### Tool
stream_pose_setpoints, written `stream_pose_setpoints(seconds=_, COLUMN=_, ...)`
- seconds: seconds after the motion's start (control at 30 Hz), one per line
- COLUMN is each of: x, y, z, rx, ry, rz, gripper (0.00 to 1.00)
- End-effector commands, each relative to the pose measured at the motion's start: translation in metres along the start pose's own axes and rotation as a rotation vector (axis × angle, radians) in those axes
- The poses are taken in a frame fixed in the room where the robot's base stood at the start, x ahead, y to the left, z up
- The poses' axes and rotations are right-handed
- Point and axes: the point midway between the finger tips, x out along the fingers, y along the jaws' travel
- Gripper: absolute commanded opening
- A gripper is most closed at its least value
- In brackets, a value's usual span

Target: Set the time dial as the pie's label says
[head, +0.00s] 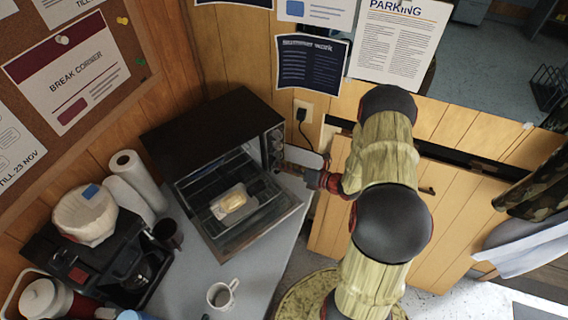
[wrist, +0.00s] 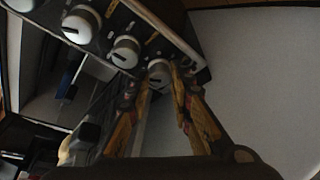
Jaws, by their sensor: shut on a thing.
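The toaster oven (head: 215,120) stands on the counter with its glass door (head: 262,222) folded down. A pale pie (head: 230,203) in a light tray lies inside, near the opening; no label on it can be read. The oven's control panel (wrist: 178,32) carries several white dials in a row in the wrist view. My gripper (head: 284,167) reaches the panel from the right. In the wrist view my gripper (wrist: 162,80) is shut on the end dial (wrist: 158,70), with a finger on each side. The dial's pointer and printed scale are hidden or too dark to read.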

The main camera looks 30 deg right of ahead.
Motion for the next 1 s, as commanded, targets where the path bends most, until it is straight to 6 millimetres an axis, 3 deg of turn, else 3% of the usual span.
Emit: stream_pose_setpoints(seconds=1.0, x=0.0014, y=-0.0072, z=-0.0035, rx=0.818, ry=0.000, rz=0.337, gripper=0.00)
